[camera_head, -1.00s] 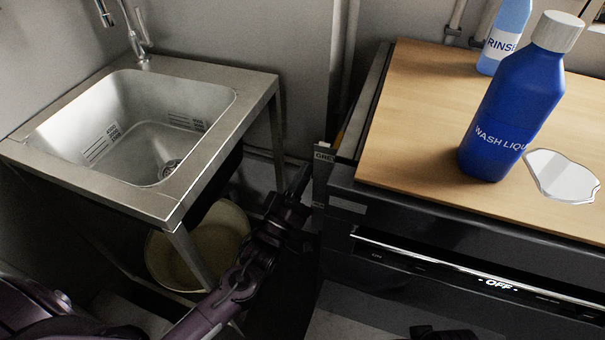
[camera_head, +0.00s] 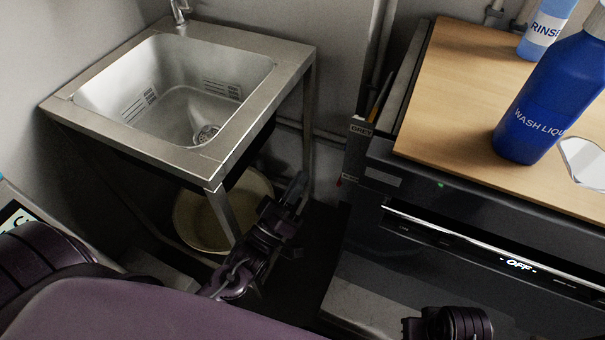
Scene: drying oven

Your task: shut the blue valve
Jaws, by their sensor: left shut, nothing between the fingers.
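No blue valve can be made out in this view. My left gripper (camera_head: 297,188) is shut and empty. It appears in the gap between the sink stand and the dark oven, in front of the stand's right legs, pointing away from me. A small red part (camera_head: 339,182) shows at the oven's left side, below a grey label plate, too small to identify. The space behind and beside the oven there is dark and partly hidden. Part of my right arm (camera_head: 450,323) shows at the bottom edge; its fingers are not visible.
The steel sink (camera_head: 255,112) stands at left, with a pale basin (camera_head: 190,222) beneath. The dark oven (camera_head: 470,225) reads OFF; its wooden top (camera_head: 450,90) carries a blue wash bottle (camera_head: 540,105), a rinse bottle (camera_head: 545,30) and a puddle (camera_head: 585,160).

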